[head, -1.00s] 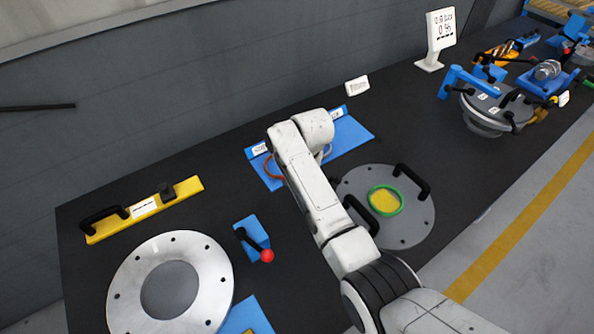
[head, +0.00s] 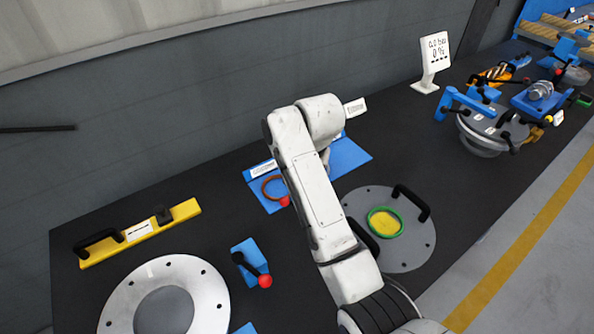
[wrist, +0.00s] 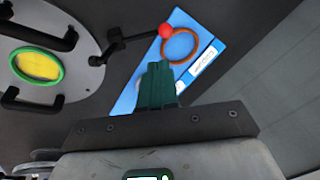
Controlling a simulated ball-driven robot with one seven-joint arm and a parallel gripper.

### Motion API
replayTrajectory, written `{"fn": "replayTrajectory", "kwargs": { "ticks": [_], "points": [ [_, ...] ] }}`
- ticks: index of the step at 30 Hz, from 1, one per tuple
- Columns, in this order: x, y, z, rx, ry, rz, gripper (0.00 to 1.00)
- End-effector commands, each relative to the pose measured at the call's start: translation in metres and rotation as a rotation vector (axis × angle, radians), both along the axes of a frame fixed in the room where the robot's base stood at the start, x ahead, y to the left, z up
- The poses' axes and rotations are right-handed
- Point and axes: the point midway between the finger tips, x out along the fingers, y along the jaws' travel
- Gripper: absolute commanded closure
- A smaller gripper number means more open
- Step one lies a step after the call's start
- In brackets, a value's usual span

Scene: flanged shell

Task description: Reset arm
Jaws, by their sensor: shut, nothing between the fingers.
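My arm (head: 315,180) rises over the middle of the dark table in the head view, its elbow high and its far end hidden behind the white links. In the wrist view my gripper (wrist: 156,75) shows its green fingers together and empty. They appear over a blue plate (wrist: 190,50), which holds an orange-brown ring (wrist: 181,45) and a white label. A red ball knob (wrist: 166,31) on a black lever lies just beyond the fingertips. The plate also shows in the head view (head: 345,158), partly behind my arm.
A grey disc (head: 415,250) with black handles and a green ring (head: 385,222) stands right of my arm. A flanged ring (head: 207,290), a yellow bar (head: 183,212) and a blue lever block (head: 248,252) lie left. A white display (head: 434,55) stands behind.

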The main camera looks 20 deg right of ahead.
Motion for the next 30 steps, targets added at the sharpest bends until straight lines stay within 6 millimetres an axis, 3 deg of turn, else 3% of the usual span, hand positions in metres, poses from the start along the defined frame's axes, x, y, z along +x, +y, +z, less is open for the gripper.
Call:
{"fn": "replayTrajectory", "kwargs": {
  "ticks": [7,11,14,21,30],
  "points": [
    [0.0,0.0,0.0,0.0,0.0,0.0,1.0],
    [-0.019,-0.011,-0.022,-0.014,0.012,0.018,1.0],
    [-0.05,-0.027,-0.052,-0.035,0.025,0.05,1.0],
    [-0.156,-0.07,-0.117,-0.094,0.065,0.158,1.0],
    [-0.302,-0.108,-0.155,-0.154,0.121,0.299,1.0]
  ]
}}
